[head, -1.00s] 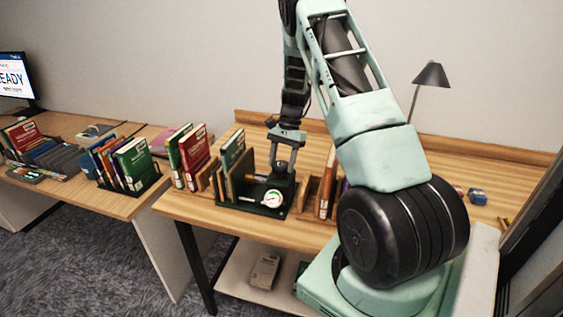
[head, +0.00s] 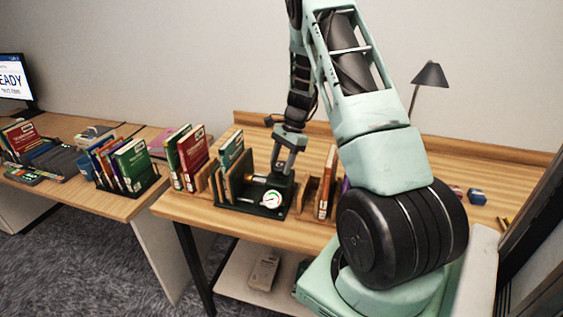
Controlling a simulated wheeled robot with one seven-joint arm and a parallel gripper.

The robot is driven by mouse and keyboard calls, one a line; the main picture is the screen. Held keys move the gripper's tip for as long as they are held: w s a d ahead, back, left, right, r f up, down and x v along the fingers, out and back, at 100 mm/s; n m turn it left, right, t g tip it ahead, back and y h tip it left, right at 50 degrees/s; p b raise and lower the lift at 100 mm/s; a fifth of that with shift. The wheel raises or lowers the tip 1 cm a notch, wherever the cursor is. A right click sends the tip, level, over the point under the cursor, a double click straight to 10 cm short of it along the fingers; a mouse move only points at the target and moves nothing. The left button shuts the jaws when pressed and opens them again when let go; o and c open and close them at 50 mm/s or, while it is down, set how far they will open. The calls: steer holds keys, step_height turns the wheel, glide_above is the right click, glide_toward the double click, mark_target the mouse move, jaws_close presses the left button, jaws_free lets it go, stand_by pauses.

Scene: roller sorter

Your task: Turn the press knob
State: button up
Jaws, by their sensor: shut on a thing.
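The press stands on the wooden table, with a dark green base (head: 250,207), upright boards with a green book (head: 232,150) at its left side, and a round white gauge (head: 271,199) in front. A brass-coloured screw (head: 257,179) runs sideways toward the boards. My gripper (head: 281,171) reaches down from above at the right end of the screw. It is shut on the press knob, which is mostly hidden between the fingers.
Books (head: 190,157) stand close left of the press, and more books (head: 327,182) stand close on its right. A black lamp (head: 431,76) and a small blue object (head: 477,196) are at the table's right. A second table (head: 125,203) with books is at left.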

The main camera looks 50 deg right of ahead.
steer(key=o, duration=1)
steer(key=shift+c, duration=0.2)
steer(key=b+v, duration=0.3)
steer(key=v, duration=1.4)
steer(key=shift+r, duration=0.2)
